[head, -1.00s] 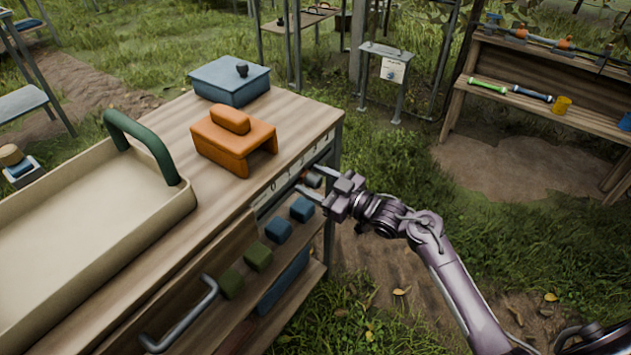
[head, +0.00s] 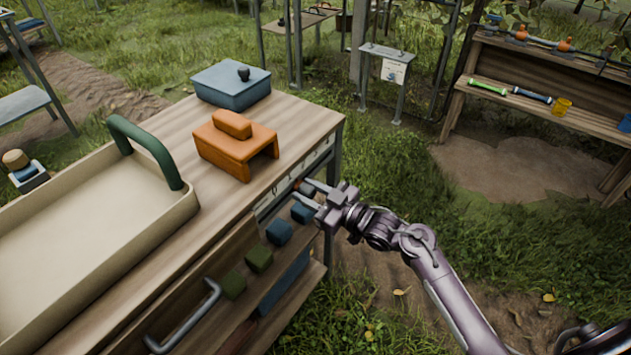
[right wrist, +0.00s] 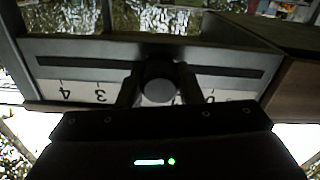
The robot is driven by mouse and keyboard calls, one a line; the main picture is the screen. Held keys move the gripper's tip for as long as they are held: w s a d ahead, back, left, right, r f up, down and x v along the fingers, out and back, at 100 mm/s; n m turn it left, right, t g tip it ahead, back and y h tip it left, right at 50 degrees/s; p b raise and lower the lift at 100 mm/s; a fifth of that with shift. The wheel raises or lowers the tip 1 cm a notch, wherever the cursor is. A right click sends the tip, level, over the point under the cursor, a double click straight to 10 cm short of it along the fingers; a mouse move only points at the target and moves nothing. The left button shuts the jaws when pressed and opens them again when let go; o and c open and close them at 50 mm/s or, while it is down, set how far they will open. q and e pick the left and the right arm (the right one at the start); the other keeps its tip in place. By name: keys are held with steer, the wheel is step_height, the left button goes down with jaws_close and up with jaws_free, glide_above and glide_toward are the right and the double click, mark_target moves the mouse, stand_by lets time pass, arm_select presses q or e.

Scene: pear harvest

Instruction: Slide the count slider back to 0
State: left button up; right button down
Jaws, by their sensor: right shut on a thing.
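The count slider's round dark knob (right wrist: 159,87) sits in a long dark slot in the right wrist view. My right gripper (head: 301,190) is at the side of the wooden cart in the head view, its two fingers on either side of the knob and shut on it. The pale number scale (right wrist: 82,88) appears upside down, with 4 and 3 to the left of the knob. Marks to the right are partly hidden by a finger, so the exact value under the knob cannot be read.
On the cart top (head: 295,125) stand an orange block with a handle (head: 236,150), a blue lidded box (head: 230,87) and a cream tray (head: 90,215). Grass is open to the right.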

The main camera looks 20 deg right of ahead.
mark_target(275, 207)
steer(key=s+a+p, duration=0.1)
steer(key=s+a, duration=0.1)
steer(key=s+a+p, duration=0.2)
steer(key=a, duration=0.1)
steer(key=shift+s+a+r, duration=0.1)
steer(key=shift+a, duration=0.1)
steer(key=shift+s+a, duration=0.2)
steer(key=shift+a, duration=0.05)
arm_select(q)
steer(key=s+a+f, duration=0.1)
steer(key=s+f, duration=0.1)
steer(key=s, duration=0.5)
steer(key=shift+a, duration=0.15)
arm_select(e)
steer(key=shift+a+f, duration=0.1)
steer(key=shift+f, duration=0.1)
arm_select(q)
steer(key=shift+f, duration=0.1)
arm_select(e)
steer(key=shift+s, duration=0.1)
steer(key=c, duration=1)
jaws_free()
steer(key=shift+r, duration=0.1)
arm_select(q)
steer(key=shift+w, duration=0.15)
arm_select(e)
steer(key=shift+v, duration=3.85)
